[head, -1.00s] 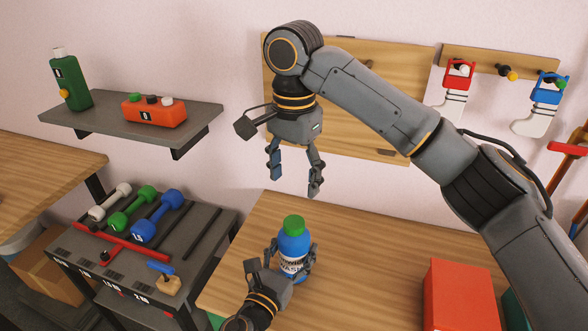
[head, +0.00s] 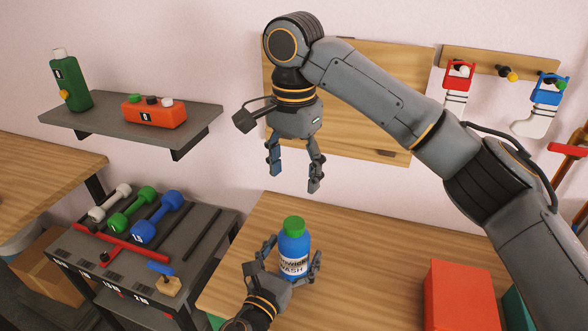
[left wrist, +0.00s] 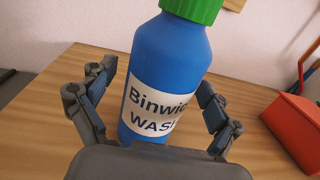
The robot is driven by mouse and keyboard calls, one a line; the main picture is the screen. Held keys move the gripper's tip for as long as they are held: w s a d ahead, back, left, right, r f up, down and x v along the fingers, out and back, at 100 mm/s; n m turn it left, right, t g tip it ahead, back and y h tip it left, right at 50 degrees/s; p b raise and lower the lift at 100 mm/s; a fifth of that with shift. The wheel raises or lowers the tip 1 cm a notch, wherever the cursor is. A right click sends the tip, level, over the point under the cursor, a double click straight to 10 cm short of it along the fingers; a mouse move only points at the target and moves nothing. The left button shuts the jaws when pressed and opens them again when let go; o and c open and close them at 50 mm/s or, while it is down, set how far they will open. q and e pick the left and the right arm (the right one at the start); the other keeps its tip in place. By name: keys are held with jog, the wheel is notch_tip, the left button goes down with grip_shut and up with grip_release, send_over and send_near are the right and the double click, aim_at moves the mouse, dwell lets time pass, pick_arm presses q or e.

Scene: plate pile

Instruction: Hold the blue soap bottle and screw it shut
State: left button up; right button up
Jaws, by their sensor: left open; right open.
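The blue soap bottle (head: 294,247) stands upright on the wooden table, with its green cap (head: 294,225) on top. It also shows in the left wrist view (left wrist: 168,60) with a white label. My left gripper (head: 292,257) is open, low around the bottle, with one finger on each side; gaps show beside the bottle in the left wrist view (left wrist: 155,100). My right gripper (head: 293,180) is open and empty, pointing down above the green cap and clear of it.
The wooden table (head: 370,255) is bare right of the bottle. A red box (head: 460,295) stands at its right. A dumbbell rack (head: 190,235) is at the left, below a grey shelf (head: 195,120). A wooden board (head: 400,80) is on the wall behind my right arm.

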pick_arm(q)
jog(key=v, duration=1.1)
jog(key=shift+s+a, duration=0.15)
jog(key=shift+s, duration=0.15)
